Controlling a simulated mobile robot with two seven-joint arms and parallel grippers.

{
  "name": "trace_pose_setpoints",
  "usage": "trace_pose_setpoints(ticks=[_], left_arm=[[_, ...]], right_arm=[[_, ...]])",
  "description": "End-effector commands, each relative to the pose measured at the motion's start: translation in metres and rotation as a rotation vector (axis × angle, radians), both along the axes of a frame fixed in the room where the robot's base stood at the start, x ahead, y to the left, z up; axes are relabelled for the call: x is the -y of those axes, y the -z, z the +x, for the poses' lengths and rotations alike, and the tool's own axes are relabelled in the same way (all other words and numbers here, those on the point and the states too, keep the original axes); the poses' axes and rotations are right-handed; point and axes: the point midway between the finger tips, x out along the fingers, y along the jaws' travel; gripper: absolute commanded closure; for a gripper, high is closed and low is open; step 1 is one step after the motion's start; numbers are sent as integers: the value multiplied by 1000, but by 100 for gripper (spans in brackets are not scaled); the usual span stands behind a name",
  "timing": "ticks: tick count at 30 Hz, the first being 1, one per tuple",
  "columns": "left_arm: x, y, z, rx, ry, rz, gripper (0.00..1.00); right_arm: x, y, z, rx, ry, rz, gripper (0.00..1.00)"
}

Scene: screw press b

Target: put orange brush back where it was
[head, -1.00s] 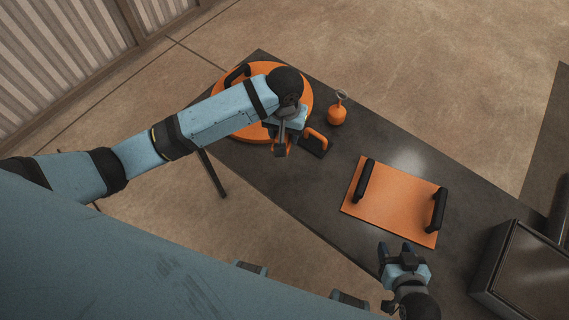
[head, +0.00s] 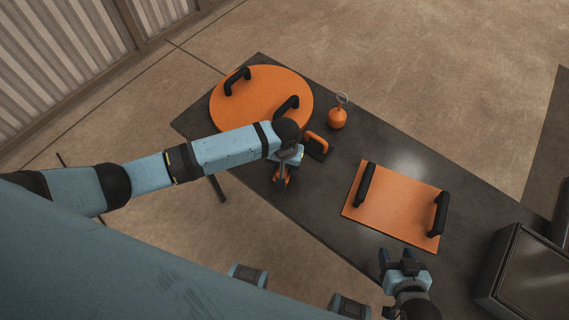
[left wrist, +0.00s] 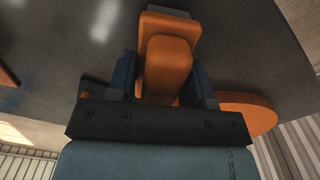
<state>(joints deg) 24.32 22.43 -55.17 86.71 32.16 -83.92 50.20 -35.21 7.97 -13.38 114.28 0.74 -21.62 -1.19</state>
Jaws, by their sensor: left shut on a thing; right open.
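My left gripper (head: 283,174) is shut on an orange piece, which I take to be the orange brush (left wrist: 166,66). In the left wrist view it is a blocky orange body between the two blue fingers. In the head view the gripper and arm hide most of it. It is near the table's front edge; I cannot tell whether it touches the table. My right gripper (head: 396,255) is open and empty, by the front edge near the square orange plate (head: 400,208).
A round orange plate (head: 255,95) with two black handles lies at the far left of the dark table (head: 340,215). A black block with an orange handle (head: 316,142) stands right of my left gripper. A round orange weight with a ring (head: 337,118) is behind it. A dark box (head: 525,270) stands at right.

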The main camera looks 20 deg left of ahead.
Motion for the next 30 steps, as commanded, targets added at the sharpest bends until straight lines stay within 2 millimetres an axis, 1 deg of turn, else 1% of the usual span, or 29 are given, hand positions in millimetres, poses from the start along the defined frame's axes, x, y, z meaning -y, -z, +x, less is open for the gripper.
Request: trace_pose_setpoints(ticks=[7,8,9,11,18,21,23,26,30], left_arm=[[0,1,0,0,-1,0,79],[0,2,0,0,0,0,51],[0,2,0,0,0,0,41],[0,2,0,0,0,0,28],[0,2,0,0,0,0,27],[0,-1,0,1,0,0,27],[0,-8,0,1,0,0,27],[0,-24,1,2,-1,-2,27],[0,-55,0,2,-1,-2,27]], right_arm=[[-1,-3,0,3,-2,2,47],[-2,-3,0,3,-2,2,47],[-1,-2,0,2,-2,2,47],[-1,-2,0,2,-2,2,47],[-1,0,0,-1,-2,1,47],[-1,2,-1,-3,-2,0,47],[-1,1,-1,-4,-2,0,47],[-1,-1,-1,-4,-2,0,47],[0,-3,-1,-4,-1,-1,47]])
